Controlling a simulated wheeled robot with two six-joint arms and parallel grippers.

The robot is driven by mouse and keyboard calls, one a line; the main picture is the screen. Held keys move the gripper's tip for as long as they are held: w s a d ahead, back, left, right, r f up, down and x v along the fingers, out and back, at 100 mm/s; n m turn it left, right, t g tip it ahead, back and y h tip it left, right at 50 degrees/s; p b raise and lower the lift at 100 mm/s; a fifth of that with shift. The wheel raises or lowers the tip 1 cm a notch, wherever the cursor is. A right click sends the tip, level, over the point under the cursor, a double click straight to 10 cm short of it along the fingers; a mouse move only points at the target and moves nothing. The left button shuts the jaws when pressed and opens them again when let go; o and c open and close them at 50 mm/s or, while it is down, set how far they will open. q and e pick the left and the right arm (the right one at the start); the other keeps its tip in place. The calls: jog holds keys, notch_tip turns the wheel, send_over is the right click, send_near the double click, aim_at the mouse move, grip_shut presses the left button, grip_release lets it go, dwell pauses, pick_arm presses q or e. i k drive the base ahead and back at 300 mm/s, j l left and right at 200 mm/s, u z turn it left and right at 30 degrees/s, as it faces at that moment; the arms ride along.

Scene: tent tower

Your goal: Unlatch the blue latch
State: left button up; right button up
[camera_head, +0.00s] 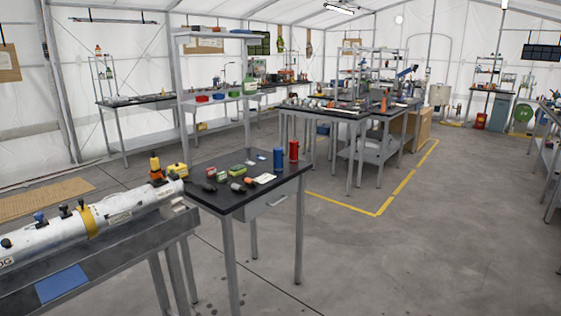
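A long white cylinder (120,207) with a yellow band lies on a grey bench at the lower left, and its left end is cut off by the picture edge. Several small fittings stand on top of it. One is a small blue piece (40,217), which looks like the blue latch; it is too small to tell whether it is latched. Dark fittings stand to its left and right. Neither of my grippers is in view.
A black-topped table (222,197) with bottles, cans and small tools stands just right of the cylinder bench. A blue panel (62,284) lies on the bench's near side. More workbenches stand further back. The floor at the right front is clear.

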aim_at(39, 216)
jog(key=u, duration=1.45)
